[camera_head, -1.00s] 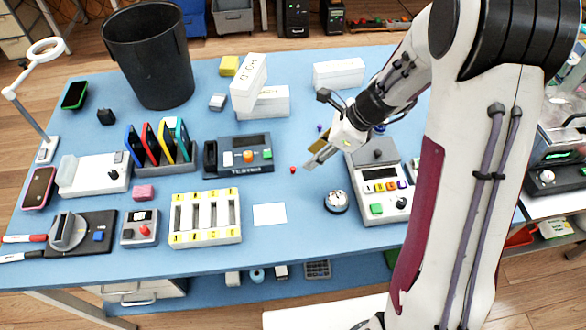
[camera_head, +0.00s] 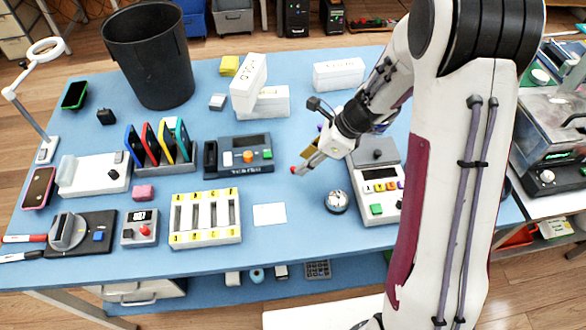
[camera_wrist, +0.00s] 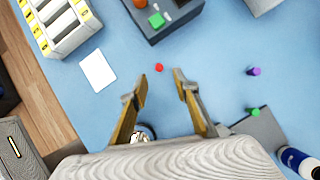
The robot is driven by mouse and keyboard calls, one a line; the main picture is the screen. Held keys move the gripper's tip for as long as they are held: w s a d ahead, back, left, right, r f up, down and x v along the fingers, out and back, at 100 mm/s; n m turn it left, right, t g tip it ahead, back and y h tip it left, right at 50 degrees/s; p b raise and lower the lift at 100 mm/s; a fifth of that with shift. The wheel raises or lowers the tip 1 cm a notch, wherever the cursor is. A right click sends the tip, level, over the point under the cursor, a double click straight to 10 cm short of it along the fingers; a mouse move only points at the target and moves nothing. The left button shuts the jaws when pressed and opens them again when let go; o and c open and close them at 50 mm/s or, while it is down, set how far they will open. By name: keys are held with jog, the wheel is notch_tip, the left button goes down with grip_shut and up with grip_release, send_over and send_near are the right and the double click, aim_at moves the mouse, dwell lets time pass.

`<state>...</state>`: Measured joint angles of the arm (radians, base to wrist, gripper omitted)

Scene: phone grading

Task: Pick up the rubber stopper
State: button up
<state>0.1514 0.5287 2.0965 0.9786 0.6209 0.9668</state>
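A small red round piece (camera_head: 292,170), which may be the rubber stopper, lies on the blue table; it also shows in the wrist view (camera_wrist: 159,67). My gripper (camera_head: 301,167) is close beside it in the head view. In the wrist view my gripper (camera_wrist: 160,84) is open and empty, and the red piece appears just beyond the gap between its fingertips. I cannot tell the height of the tips above the table. A small purple piece (camera_wrist: 254,71) and a small green piece (camera_wrist: 254,112) stand to the right of the fingers in the wrist view.
A tester box (camera_head: 238,154) stands behind and left of the red piece. A round silver dome (camera_head: 337,201) and a grey device with coloured buttons (camera_head: 377,190) are to the right. A white card (camera_head: 269,214) lies in front. Bare table surrounds the red piece.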

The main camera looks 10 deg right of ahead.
aim_at(293, 168)
jog(key=x, duration=0.3)
jog(key=shift+w+a+r, duration=0.1)
jog(key=shift+a+r, duration=0.1)
jog(key=shift+a, duration=0.05)
jog(key=shift+w+a+f, duration=0.15)
jog(key=shift+a+f, duration=0.2)
jog(key=shift+f, duration=0.25)
jog(key=c, duration=0.7)
jog(key=shift+c, duration=0.2)
